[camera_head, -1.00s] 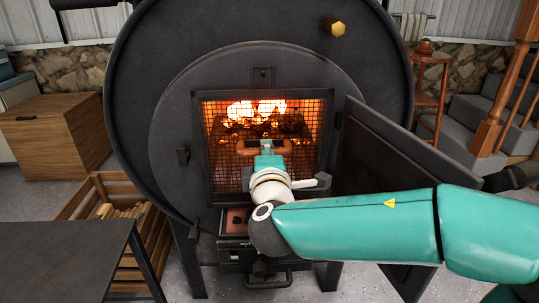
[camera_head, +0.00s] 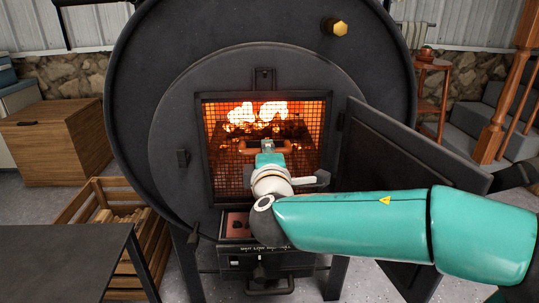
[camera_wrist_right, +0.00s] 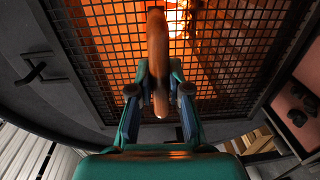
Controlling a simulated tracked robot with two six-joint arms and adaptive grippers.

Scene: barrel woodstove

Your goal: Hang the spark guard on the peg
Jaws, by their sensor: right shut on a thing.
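The spark guard (camera_head: 226,182) is a black-framed wire mesh screen with a brown handle. It stands upright across the stove's firebox opening, with fire behind it. My right gripper (camera_head: 268,158) is in front of its middle and shut on the handle. The right wrist view shows the handle (camera_wrist_right: 158,50) between the two fingers of this gripper (camera_wrist_right: 158,93), with the mesh (camera_wrist_right: 245,60) behind. A brass hexagonal piece (camera_head: 340,28) sticks out at the stove's upper right; I cannot tell whether it is the peg. My left gripper is not in view.
The stove door (camera_head: 405,160) stands open to the right, behind my right forearm. A small pan with reddish contents (camera_head: 236,224) is below the opening. A dark table (camera_head: 60,255), a wood crate (camera_head: 95,195) and a wooden chest (camera_head: 55,135) are at left. A stool (camera_head: 432,70) is behind right.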

